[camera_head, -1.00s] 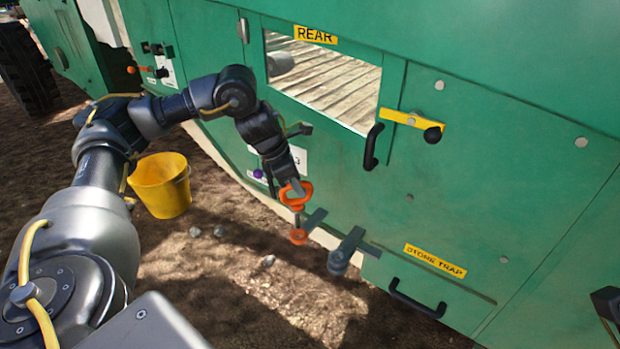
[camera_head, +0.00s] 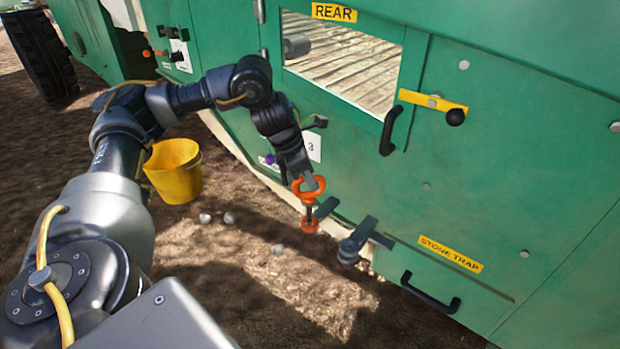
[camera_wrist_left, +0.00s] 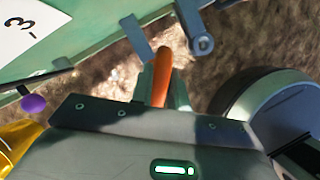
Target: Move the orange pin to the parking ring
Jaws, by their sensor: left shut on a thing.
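The orange pin (camera_head: 309,225) has an orange loop handle on top, a dark shaft and an orange lower end. My left gripper (camera_head: 307,184) is shut on its loop, and the pin hangs roughly upright. In the left wrist view the orange loop (camera_wrist_left: 162,75) stands between my fingers. A flat grey bracket (camera_head: 327,206) is right beside the shaft; I cannot tell whether they touch. A grey bracket with a round end (camera_head: 348,250), perhaps the parking ring, is to the right of the pin. Its hole shows in the left wrist view (camera_wrist_left: 203,45). My right gripper is out of view.
The green machine wall (camera_head: 480,150) rises behind the brackets, with a yellow latch (camera_head: 432,103) and black handles (camera_head: 430,292). A yellow bucket (camera_head: 173,180) stands on the soil at the left. Several stones (camera_head: 229,217) lie near it. A purple knob (camera_wrist_left: 33,104) is near my gripper.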

